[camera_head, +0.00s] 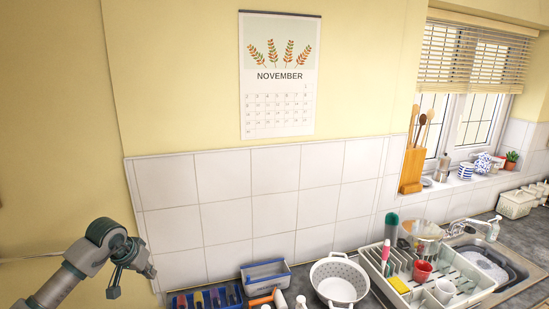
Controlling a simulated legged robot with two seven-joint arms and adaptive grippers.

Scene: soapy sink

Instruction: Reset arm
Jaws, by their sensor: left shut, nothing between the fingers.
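My left gripper (130,267) is at the end of my left arm, which comes in from the lower left corner. It is shut and empty. It hangs in the air in front of the yellow wall and the edge of the white tiles, left of the counter things and apart from them. My right arm and right gripper do not show in the head view.
A white colander (339,281), a grey-blue bin (266,274) and a blue tray (206,299) stand on the counter. The dish rack (478,291) holds a red cup (422,271). The sink (505,262) is far right. A calendar (279,75) hangs above.

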